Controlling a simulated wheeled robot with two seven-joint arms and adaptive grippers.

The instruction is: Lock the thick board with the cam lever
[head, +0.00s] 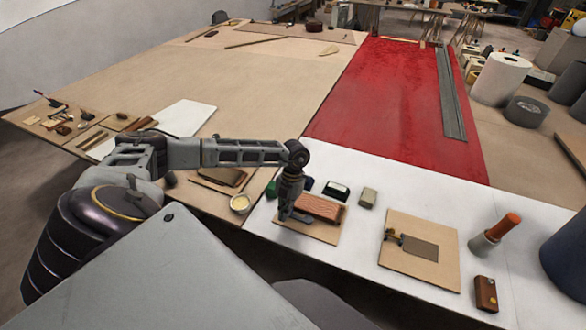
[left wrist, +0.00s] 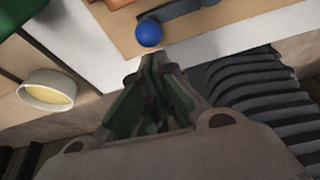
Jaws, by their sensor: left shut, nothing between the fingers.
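The reddish-brown thick board (head: 320,208) lies on a tan base plate (head: 318,233) on the white bench top. Its edge shows at the top of the left wrist view (left wrist: 120,3). The dark grey cam lever (left wrist: 185,8) ends in a blue ball knob (left wrist: 149,33), over the base plate (left wrist: 120,35). My left gripper (head: 287,214) is shut and empty, low at the left end of the board. In the left wrist view its fingertips (left wrist: 160,60) point just below the knob; I cannot tell whether they touch it. In the head view the gripper largely hides the lever. My right gripper is out of view.
A shallow bowl (head: 240,203) stands left of the base plate. A grey block (head: 369,197) and a dark box (head: 336,190) stand behind it. A second plate (head: 440,272) with a small clamp lies to the right, near an orange-handled tool (head: 505,227).

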